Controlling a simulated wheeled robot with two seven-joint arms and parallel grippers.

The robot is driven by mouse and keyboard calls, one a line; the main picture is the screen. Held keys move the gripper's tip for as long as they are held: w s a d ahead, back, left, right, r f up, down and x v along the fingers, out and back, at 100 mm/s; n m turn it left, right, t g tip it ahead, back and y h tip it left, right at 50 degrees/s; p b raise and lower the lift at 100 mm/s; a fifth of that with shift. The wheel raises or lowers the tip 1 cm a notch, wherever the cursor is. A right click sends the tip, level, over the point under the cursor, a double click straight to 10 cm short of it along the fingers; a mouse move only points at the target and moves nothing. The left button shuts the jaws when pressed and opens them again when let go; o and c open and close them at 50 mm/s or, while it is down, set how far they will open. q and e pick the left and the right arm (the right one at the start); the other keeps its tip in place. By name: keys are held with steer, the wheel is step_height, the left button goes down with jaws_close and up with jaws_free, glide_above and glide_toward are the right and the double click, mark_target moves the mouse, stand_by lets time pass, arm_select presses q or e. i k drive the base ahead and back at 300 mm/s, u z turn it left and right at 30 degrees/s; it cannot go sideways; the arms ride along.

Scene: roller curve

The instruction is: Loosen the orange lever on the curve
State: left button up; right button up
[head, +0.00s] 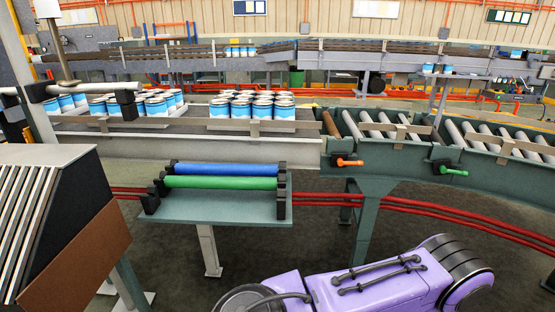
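The orange lever (350,162) sits on the near outer side of the green roller curve (400,155), close to its left end. It lies about level, pointing right from a dark mount. A green lever (455,172) sits further right on the same side, on its own dark mount. A brown roller (330,123) lies at the left end of the curve, with grey rollers (372,122) to its right. Neither of my grippers is in view, and nothing is seen touching the orange lever.
A small table (220,207) in front holds a blue roller (225,169) and a green roller (220,182). A straight conveyor (200,145) with several blue-and-white cans (262,106) joins the curve. Grey rollers stand at left (20,215). Red pipes (430,212) run below.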

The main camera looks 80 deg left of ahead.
mark_target(340, 162)
steer(key=u, duration=1.6)
steer(key=i, duration=1)
steer(key=u, duration=0.8)
steer(key=i, duration=0.55)
steer(key=u, duration=0.6)
